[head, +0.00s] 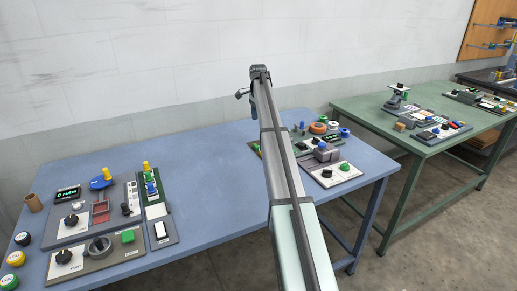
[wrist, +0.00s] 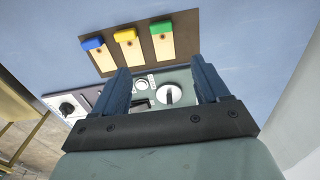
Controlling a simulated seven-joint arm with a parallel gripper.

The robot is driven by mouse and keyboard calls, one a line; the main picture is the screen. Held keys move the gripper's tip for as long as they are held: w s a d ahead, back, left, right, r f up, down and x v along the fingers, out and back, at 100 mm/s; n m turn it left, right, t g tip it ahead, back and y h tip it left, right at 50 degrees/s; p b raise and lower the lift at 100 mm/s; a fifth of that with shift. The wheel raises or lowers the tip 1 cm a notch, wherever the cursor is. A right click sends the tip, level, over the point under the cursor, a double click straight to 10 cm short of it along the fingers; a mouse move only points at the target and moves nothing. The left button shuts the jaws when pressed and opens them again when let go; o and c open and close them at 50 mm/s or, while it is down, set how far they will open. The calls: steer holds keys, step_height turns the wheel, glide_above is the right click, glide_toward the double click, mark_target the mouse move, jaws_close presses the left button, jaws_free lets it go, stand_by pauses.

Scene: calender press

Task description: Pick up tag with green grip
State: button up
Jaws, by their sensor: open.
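In the wrist view, the tag with the green grip (wrist: 162,27) lies on a brown board, at the right end of a row of three. Its pale body hangs below the grip in the picture, with a small dark mark. Beside it are a tag with a yellow grip (wrist: 125,34) and one with a blue grip (wrist: 94,43). My gripper (wrist: 160,66) is open, with nothing between its dark blue fingers. The green-grip tag shows beyond the fingertips, roughly in line with the gap, and apart from them. In the head view my arm hides part of the table there.
A grey-green panel with a knob (wrist: 169,95) shows between the fingers. In the head view, the blue table (head: 208,185) has an open middle. A control panel with a knob (head: 64,256) stands at left. A green table (head: 385,125) with more devices is at right.

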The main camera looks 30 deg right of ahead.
steer(key=a, duration=0.2)
glide_above(255, 145)
steer(key=f, duration=0.8)
steer(key=shift+a, duration=0.2)
steer(key=shift+s+d+f, duration=0.1)
steer(key=shift+f, duration=1.25)
steer(key=shift+d+f, duration=0.1)
steer(key=shift+f, duration=1.25)
steer(key=c, duration=1.1)
